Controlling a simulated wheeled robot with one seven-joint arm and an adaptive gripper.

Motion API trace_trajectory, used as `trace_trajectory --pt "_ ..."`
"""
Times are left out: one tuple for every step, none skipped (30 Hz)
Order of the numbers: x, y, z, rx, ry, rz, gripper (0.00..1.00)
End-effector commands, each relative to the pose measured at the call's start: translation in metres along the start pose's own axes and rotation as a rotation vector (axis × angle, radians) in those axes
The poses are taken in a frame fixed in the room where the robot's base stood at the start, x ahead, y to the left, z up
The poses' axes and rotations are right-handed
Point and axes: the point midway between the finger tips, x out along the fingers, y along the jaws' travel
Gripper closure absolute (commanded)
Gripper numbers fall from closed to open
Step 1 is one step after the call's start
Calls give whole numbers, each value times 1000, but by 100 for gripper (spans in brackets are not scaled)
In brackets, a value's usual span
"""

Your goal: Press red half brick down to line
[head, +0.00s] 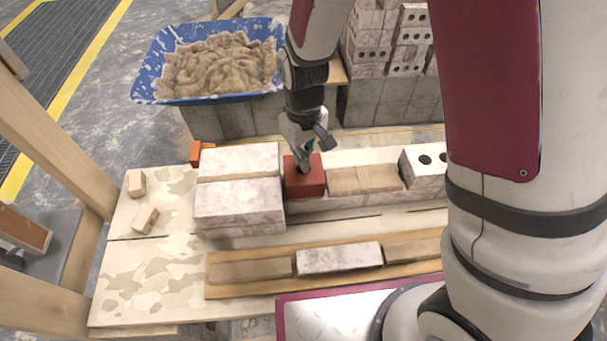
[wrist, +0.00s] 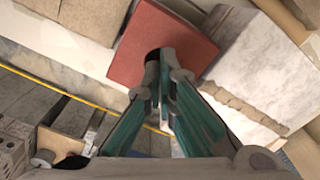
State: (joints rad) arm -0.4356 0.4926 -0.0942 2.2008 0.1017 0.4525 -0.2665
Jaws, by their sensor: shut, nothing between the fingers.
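The red half brick (head: 304,182) sits on the lower course of the small wall. It stands between the pale stacked bricks (head: 238,202) on its left and a bed of tan mortar (head: 364,179) on its right. My gripper (head: 303,165) points down onto its top face, fingers shut and empty. In the wrist view the red half brick (wrist: 165,42) fills the top middle, and the fingertips of my gripper (wrist: 165,55) lie over its face, seemingly touching it. The fingertips hide part of the brick. I cannot make out a line.
A blue tub (head: 150,75) of mortar stands behind the board. A cored brick (head: 425,165) sits to the right on the wall. An orange item (head: 196,152) lies behind the pale bricks. A plank (head: 225,288) with bricks lies in front.

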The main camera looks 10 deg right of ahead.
Motion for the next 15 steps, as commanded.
trace_trajectory --pt "2 0 0 0 -1 0 100" --pt "2 0 0 0 0 0 100" --pt "3 0 0 0 0 0 100" --pt "4 0 0 0 0 0 100" --pt "5 0 0 0 0 0 100" --pt "6 0 0 0 0 0 100" --pt "6 0 0 0 0 0 100" --pt "7 0 0 0 0 0 100" --pt "8 0 0 0 0 0 100" --pt "9 0 0 0 0 0 100" --pt "9 0 0 0 0 0 100" --pt "10 0 0 0 0 0 100" --pt "11 0 0 0 0 0 100" --pt "12 0 0 0 0 0 100" --pt "12 0 0 0 0 0 100"
